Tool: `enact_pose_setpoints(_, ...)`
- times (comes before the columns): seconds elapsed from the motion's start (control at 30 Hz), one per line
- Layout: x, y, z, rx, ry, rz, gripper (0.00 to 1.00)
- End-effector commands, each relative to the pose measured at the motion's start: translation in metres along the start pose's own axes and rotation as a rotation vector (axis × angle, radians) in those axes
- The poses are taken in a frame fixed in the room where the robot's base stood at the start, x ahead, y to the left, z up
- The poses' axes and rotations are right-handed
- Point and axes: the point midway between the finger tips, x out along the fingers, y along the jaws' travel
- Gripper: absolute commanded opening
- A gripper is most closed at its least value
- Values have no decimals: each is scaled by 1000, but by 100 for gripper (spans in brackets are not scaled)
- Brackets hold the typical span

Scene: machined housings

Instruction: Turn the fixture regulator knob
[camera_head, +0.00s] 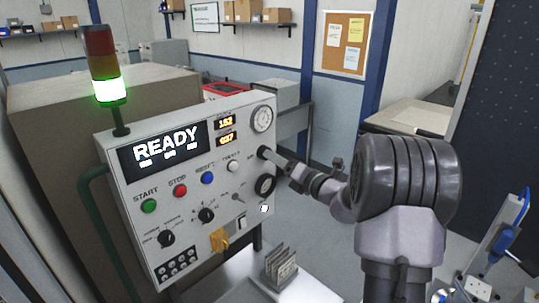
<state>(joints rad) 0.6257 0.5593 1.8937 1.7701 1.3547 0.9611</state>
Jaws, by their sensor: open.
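A light grey control panel (190,215) stands at the left, with a lit READY display. A round gauge (262,118) sits at its upper right. Just below the gauge is a small dark knob (262,151), likely the regulator knob; its label is too small to read. My gripper (269,155) reaches in from the right with its tips at this knob. It is open. I cannot tell whether the tips touch the knob or stand around it. A larger dark round part (265,186) sits below.
The panel also carries a green start button (149,206), a red button (180,190), a blue button (207,178) and dark selector knobs (206,215). A slotted metal rack (281,266) stands on a pale table (318,291) below.

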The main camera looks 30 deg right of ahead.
Motion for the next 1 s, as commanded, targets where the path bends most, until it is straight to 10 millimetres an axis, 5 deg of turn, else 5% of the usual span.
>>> enact_pose_setpoints(0.2,34,1,0,-1,1,1,60)
enact_pose_setpoints(0.53,40,0,0,-1,1,-1,60)
enact_pose_setpoints(0.83,39,0,0,-1,1,0,3)
enact_pose_setpoints(1.0,39,0,-1,-8,1,0,0)
